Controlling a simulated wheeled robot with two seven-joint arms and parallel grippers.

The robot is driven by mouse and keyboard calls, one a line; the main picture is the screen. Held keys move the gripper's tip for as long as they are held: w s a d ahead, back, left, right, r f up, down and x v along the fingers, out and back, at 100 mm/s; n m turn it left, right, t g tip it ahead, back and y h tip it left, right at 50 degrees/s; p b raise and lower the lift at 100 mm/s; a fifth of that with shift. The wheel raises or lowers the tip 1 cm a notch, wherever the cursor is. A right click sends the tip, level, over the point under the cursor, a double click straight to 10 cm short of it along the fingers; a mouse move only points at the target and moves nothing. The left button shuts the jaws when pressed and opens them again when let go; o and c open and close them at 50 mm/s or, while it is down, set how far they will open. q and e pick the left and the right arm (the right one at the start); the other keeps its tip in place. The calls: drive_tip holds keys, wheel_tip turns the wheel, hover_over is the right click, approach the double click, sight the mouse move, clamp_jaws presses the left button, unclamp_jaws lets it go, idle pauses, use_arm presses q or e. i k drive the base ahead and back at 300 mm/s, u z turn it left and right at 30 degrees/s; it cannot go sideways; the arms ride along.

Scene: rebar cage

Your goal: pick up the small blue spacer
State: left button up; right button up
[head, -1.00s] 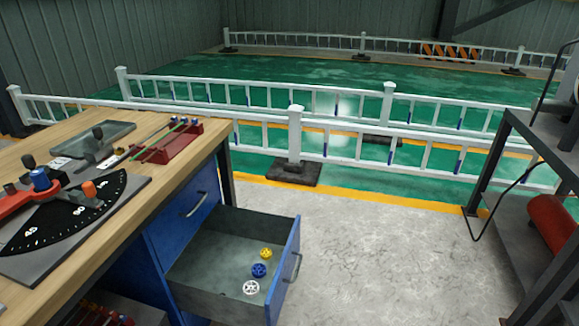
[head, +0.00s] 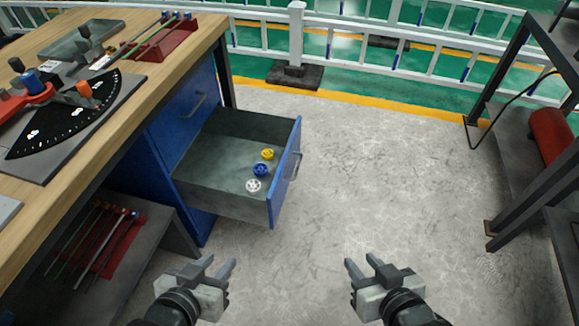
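The small blue spacer (head: 261,170) lies in the open drawer (head: 215,202) of the blue cabinet under the workbench. It sits between a yellow spacer (head: 267,154) behind it and a white spacer (head: 253,186) in front of it. My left gripper (head: 220,266) is open and empty, below and in front of the drawer. My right gripper (head: 362,266) is open and empty, over the floor to the right of the drawer. Both grippers are apart from the spacers.
The wooden workbench (head: 110,165) at the left carries a bending tool with a black dial (head: 65,112) and a red rack (head: 160,42). A lower shelf holds a red tray of rods (head: 105,240). A dark metal rack (head: 515,160) stands at the right. The concrete floor (head: 370,160) between is clear.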

sight(261, 172)
drive_tip(key=z, duration=0.55)
drive_tip(key=i, duration=1)
drive_tip(key=u, duration=2.3)
